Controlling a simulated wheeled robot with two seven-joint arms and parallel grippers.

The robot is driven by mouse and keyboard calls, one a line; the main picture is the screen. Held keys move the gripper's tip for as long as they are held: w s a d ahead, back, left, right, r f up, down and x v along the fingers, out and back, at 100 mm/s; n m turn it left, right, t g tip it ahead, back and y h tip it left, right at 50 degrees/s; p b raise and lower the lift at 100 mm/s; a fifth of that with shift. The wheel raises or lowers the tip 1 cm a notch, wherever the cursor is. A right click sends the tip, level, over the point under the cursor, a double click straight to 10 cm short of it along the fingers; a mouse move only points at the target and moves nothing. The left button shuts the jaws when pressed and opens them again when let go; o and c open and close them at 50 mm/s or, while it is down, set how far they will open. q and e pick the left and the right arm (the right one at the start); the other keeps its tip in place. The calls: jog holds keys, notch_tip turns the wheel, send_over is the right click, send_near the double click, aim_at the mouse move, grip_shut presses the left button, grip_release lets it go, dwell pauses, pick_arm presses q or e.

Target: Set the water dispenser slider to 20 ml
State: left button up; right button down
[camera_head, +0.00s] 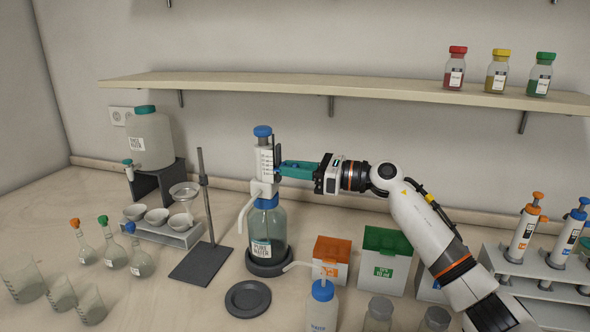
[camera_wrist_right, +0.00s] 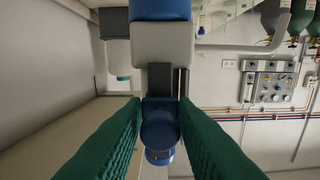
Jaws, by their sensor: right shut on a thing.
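The water dispenser (camera_head: 264,222) stands upright on the bench, a clear bottle with a blue collar, a white graduated pump body and a blue top knob. My right gripper (camera_head: 281,168) reaches it from the right at the height of the pump body. In the right wrist view, its green fingers close on the blue slider (camera_wrist_right: 160,122) beside a dark vertical track (camera_wrist_right: 160,80). The slider is mostly hidden by the fingers in the head view. The scale marks are too small to read. My left gripper is not in view.
A stand (camera_head: 205,205) with a dark base is left of the dispenser. A black round disc (camera_head: 248,299) lies in front. Orange (camera_head: 331,256) and green (camera_head: 386,262) boxes stand below my right arm. A shelf (camera_head: 330,87) runs above.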

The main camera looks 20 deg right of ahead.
jog(key=shift+r, duration=1.1)
jog(key=c, duration=1.3)
grip_release()
jog(key=shift+f, duration=0.1)
jog(key=shift+s+d, duration=0.1)
jog(key=shift+d, duration=0.1)
jog(key=b+v, duration=0.3)
jog(key=v, duration=0.8)
jog(key=shift+s+d, duration=0.2)
jog(key=shift+s, duration=0.05)
